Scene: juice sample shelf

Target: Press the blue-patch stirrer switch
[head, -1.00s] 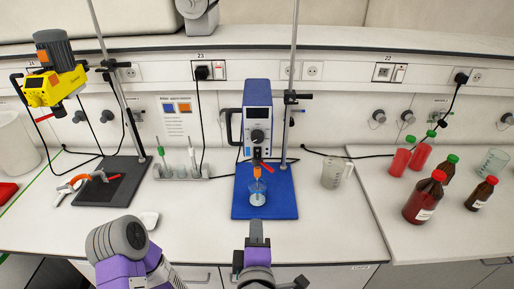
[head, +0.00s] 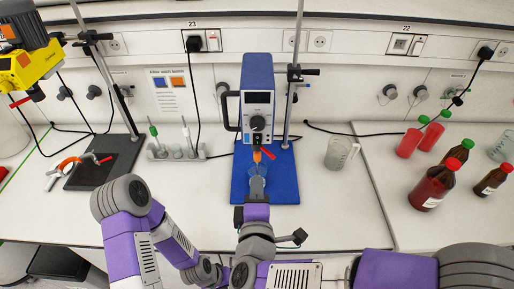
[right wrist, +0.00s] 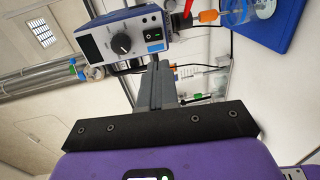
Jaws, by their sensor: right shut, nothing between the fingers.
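The blue stirrer (head: 257,85) stands on a blue base plate (head: 236,190) at the middle of the bench. In the right wrist view its front panel (right wrist: 120,43) shows a dark display, a round black knob and a switch (right wrist: 152,37) with a green mark. A blue patch (right wrist: 156,48) sits beside the switch. My right gripper (head: 257,184) is shut and empty, below the panel and in front of the beaker in the head view. In the right wrist view its closed fingers (right wrist: 162,72) point toward the panel, apparently short of it.
A glass beaker (head: 257,171) stands under the stirrer's orange chuck. A metal stand rod (head: 293,100) rises right of the stirrer. A yellow stirrer (head: 22,65) is at left, a jug (head: 340,153) at right. Brown bottles stand further right. A wall sign (head: 172,90) carries blue and orange patches.

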